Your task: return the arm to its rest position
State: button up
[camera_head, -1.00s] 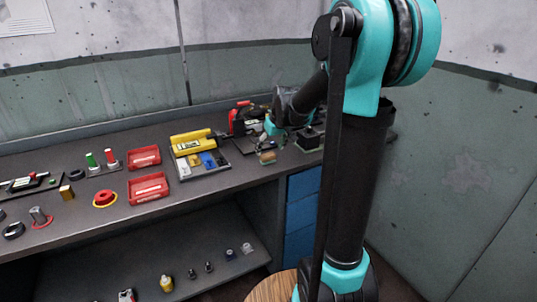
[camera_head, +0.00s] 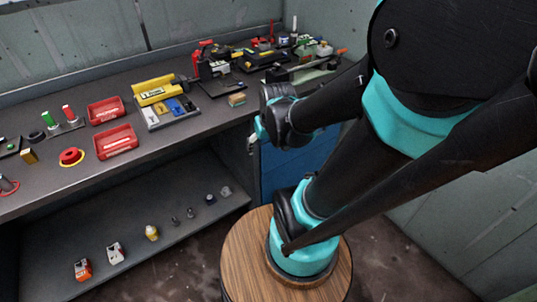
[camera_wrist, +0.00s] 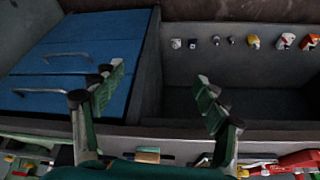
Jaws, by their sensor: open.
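My arm (camera_head: 340,108) is folded on its round wooden-topped base and reaches left in the head view. My gripper (camera_head: 258,132) hangs just off the front edge of the workbench, beside the blue drawers, and looks small and partly hidden by my wrist. In the wrist view my gripper (camera_wrist: 160,85) has its two green fingers spread wide with nothing between them. Below the fingers there, the bench edge and bench top appear upside down.
The workbench (camera_head: 75,185) holds red trays (camera_head: 115,142), a yellow-edged tray (camera_head: 155,92), a tan block (camera_head: 237,99) and several tools at the back. Blue drawers (camera_wrist: 75,60) are close to my gripper. Several small items stand on the lower shelf (camera_head: 130,228). Floor in front is free.

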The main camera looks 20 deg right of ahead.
jog(key=shift+m, duration=0.3)
jog(key=s+f, duration=0.1)
jog(key=s, duration=0.1)
jog(key=s+f, duration=0.1)
jog(key=s, duration=0.1)
jog(key=shift+d+f, duration=0.2)
jog(key=shift+f, duration=0.15)
jog(key=shift+c, duration=0.6)
